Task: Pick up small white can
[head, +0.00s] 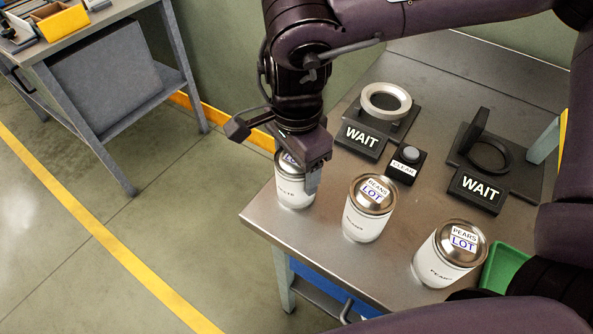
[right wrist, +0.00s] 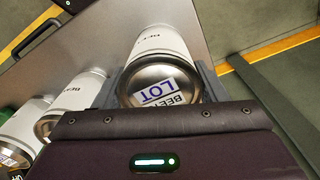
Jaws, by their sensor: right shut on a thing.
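My right gripper (head: 290,158) is at the table's left corner, shut around the upper part of a white can (head: 292,192) with a steel lid. In the right wrist view, this can's lid (right wrist: 160,82) shows "LOT" and a partly readable word that looks like "BEETS", between the fingers. The can is upright and appears to stand on the table; I cannot tell if it is slightly raised. A second white can (head: 366,212) stands to its right, and a third, marked PEARS (head: 446,260), further right. My left gripper is not in view.
The metal table (head: 330,270) also holds two black WAIT fixtures (head: 363,138) (head: 481,190), a CLEAR button box (head: 406,164) and a green bin (head: 503,266). Another bench (head: 60,45) with a yellow bin stands at the upper left. Open floor lies left of the table.

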